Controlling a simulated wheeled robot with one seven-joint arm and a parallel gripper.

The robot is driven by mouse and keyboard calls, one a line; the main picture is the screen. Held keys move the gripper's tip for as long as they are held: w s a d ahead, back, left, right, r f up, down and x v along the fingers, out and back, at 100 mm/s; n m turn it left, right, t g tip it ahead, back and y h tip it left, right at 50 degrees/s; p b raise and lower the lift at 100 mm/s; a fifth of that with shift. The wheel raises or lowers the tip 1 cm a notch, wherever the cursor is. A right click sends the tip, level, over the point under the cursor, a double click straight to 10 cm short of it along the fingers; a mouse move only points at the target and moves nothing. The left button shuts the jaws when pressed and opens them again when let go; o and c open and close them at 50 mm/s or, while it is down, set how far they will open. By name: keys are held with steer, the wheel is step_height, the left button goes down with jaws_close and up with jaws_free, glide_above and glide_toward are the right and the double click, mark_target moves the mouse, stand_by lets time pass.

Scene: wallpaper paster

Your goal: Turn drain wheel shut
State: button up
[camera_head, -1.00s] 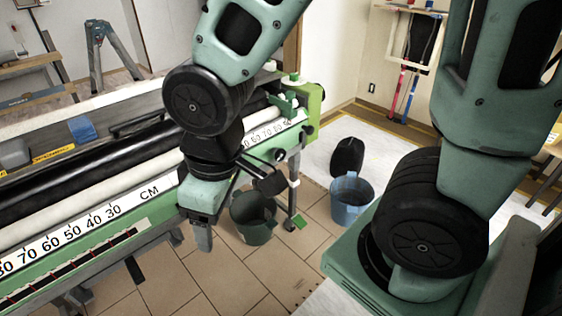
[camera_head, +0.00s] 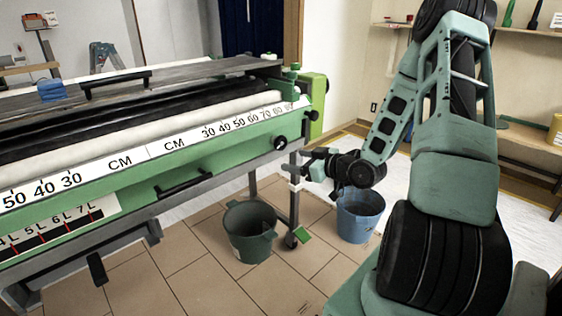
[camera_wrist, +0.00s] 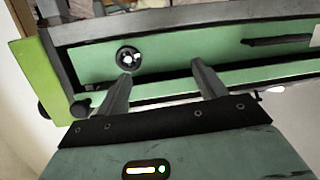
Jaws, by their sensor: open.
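A round black wheel (camera_head: 280,143) with a pale centre sits on the green front panel of the pasting machine, near its right end. It looks like the drain wheel, but I cannot be sure. In the wrist view a matching black wheel (camera_wrist: 128,59) lies just beyond the left fingertip, left of the gap between the fingers. My gripper (camera_head: 301,164) is to the right of and below this wheel in the head view, by the machine's leg. In the wrist view my gripper (camera_wrist: 161,72) is open and empty, fingers apart, pointing at the panel. No contact with the wheel shows.
A dark green bucket (camera_head: 248,238) stands on the tiles by the machine's leg. A blue bucket (camera_head: 360,220) stands under my wrist. Another dark knob (camera_head: 309,131) is at the machine's right end. A black bar handle (camera_head: 185,184) runs along the front panel.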

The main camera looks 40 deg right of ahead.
mark_target(283, 145)
steer(key=s+d+f+m+t+h+b, duration=0.2)
steer(key=s+d+t, duration=0.1)
steer(key=s+d, duration=0.15)
steer(key=w, duration=0.6)
steer(key=w+b, duration=0.1)
steer(key=w, duration=0.5)
steer(key=w+b, duration=0.1)
steer(key=w, duration=0.4)
steer(key=shift+w+d+r, duration=0.25)
steer(key=shift+w+d, duration=0.15)
steer(key=c, duration=1)
